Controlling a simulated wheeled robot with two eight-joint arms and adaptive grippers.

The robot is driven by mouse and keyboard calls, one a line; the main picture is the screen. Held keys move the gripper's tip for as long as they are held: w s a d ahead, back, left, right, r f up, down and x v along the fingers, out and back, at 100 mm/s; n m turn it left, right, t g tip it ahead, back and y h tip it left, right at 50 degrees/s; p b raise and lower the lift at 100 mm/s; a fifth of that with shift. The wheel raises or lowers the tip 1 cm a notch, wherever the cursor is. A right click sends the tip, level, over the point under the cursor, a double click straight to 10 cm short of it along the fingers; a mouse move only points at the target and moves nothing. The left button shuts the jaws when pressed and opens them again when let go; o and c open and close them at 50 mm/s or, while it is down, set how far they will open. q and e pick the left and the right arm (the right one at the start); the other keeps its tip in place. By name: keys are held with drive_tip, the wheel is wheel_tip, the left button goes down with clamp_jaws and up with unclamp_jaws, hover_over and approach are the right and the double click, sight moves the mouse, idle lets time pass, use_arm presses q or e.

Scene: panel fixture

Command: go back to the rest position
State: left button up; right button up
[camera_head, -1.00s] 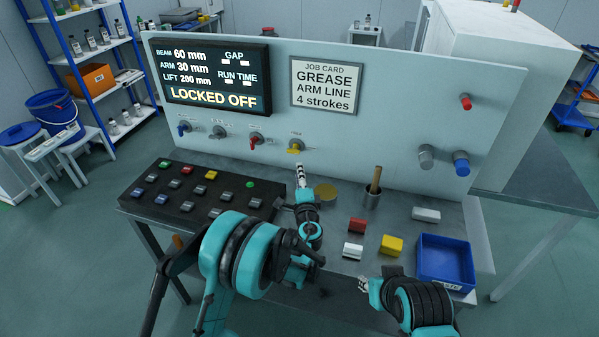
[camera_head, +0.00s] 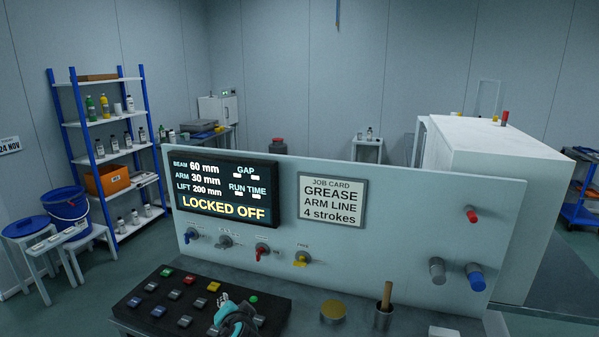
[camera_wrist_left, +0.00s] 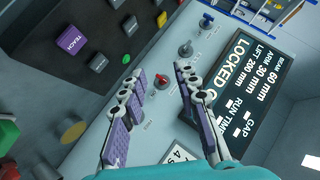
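My left gripper (camera_head: 224,306) shows at the bottom of the head view, over the right part of the black button box (camera_head: 128,302). In the left wrist view the left gripper (camera_wrist_left: 161,72) has its two purple-padded fingers spread apart with nothing between them. The panel (camera_head: 390,212) stands upright behind, with blue, grey, red (camera_head: 262,250) and yellow (camera_head: 301,260) knobs in a row; the gripper is apart from them. The screen (camera_head: 226,190) reads LOCKED OFF. My right gripper is outside both current views.
A job card (camera_head: 331,200) reads GREASE ARM LINE 4 strokes. A brass disc (camera_head: 333,310) and a cup with a wooden handle (camera_head: 386,299) stand on the bench. Red (camera_head: 472,214), grey (camera_head: 437,270) and blue (camera_head: 476,277) fittings stick out of the panel at right.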

use_arm(q)
drive_tip(key=s+f+n+g+h, duration=0.2)
drive_tip(key=s+n, duration=0.1)
drive_tip(key=s, duration=0.9)
drive_tip(key=s+f+n+g+h, duration=0.2)
drive_tip(key=s+f+n, duration=0.1)
drive_tip(key=s, duration=0.9)
drive_tip(key=shift+s+a+f+n, duration=0.2)
drive_tip(key=shift+s+f+n, duration=0.05)
drive_tip(key=shift+f+n, duration=0.05)
drive_tip(key=shift+c, duration=0.4)
clamp_jaws()
